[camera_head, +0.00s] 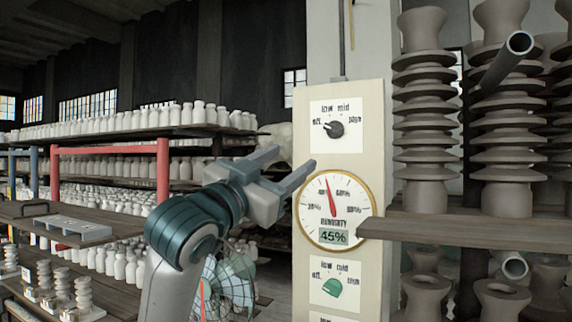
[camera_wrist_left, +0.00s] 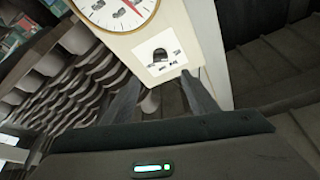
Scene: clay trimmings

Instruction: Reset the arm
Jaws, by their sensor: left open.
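My left gripper (camera_head: 294,158) is raised in front of the cream control panel in the head view, its two fingers spread and nothing between them. The left wrist view also shows its fingers (camera_wrist_left: 160,78) apart, pointing toward the panel's lower dial plate (camera_wrist_left: 158,60). The panel (camera_head: 302,270) has a black knob (camera_head: 336,130) at the top, a round humidity gauge (camera_head: 322,212) reading 45% in the middle, and a green knob (camera_head: 333,287) below. I cannot tell whether the fingertips touch the panel. My right gripper is not in view.
Shelves with white jars (camera_head: 130,120) fill the left side, with a red frame (camera_head: 163,170) on one. A fan (camera_head: 235,285) stands below my left arm. A wooden shelf (camera_head: 450,232) with stacked ribbed clay pieces (camera_head: 426,130) is close on the panel's right.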

